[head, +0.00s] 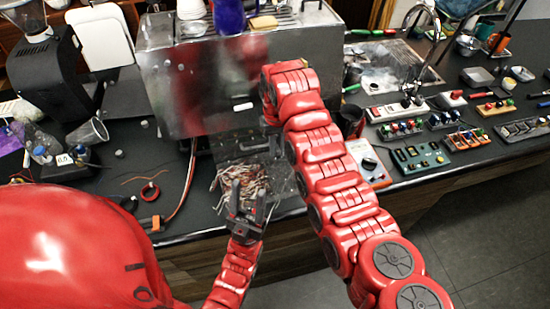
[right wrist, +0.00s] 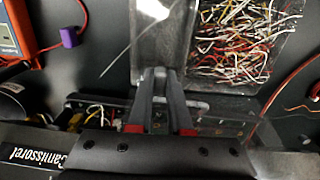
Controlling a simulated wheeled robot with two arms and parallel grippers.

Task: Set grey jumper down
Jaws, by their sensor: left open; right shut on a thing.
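My left gripper (head: 252,203) is open and empty, over the near edge of a tray of tangled coloured wires (head: 245,180). My right gripper is hidden behind my right arm in the head view. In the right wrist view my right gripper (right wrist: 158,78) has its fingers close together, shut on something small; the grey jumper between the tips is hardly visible. The wire tray also shows in the right wrist view (right wrist: 192,72), just beyond and to the right of these fingertips. A thin pale line runs left of the tray; I cannot tell if it is a wire.
The metal brewer (head: 195,85) stands behind the wire tray. An orange multimeter (head: 369,160) lies right of my right arm.

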